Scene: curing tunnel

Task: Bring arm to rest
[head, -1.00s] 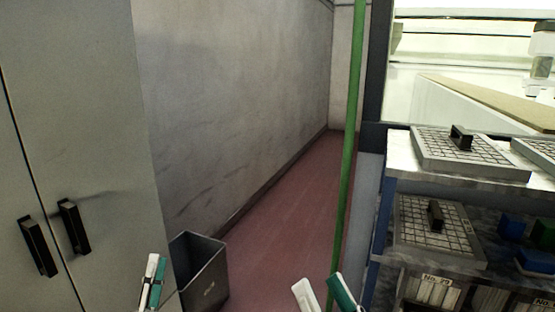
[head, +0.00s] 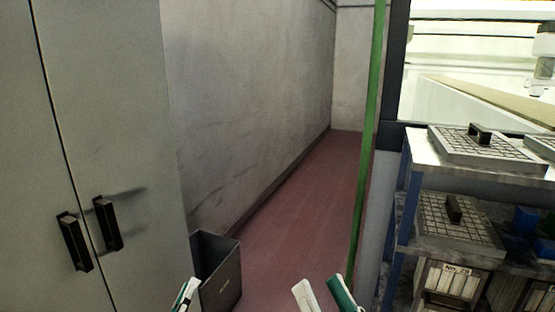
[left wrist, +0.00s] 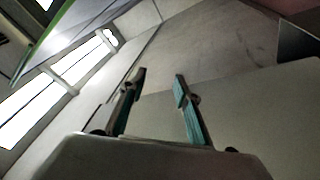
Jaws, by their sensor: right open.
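My left gripper (head: 185,293) shows at the bottom of the head view, in front of the dark bin, with only its tip end in frame. In the left wrist view its two green-backed fingers (left wrist: 160,78) stand apart with nothing between them. My right gripper (head: 324,291) shows at the bottom edge, right of the left one. Its pale finger and green finger are spread, and nothing is seen between them. Most of both arms is outside the head view.
A grey cabinet (head: 120,130) with black handles stands at left, a dark bin (head: 218,275) beside it. A green pole (head: 367,150) and a shelf rack (head: 410,165) with gridded trays (head: 490,148) stand at right. Red floor (head: 295,220) lies clear between.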

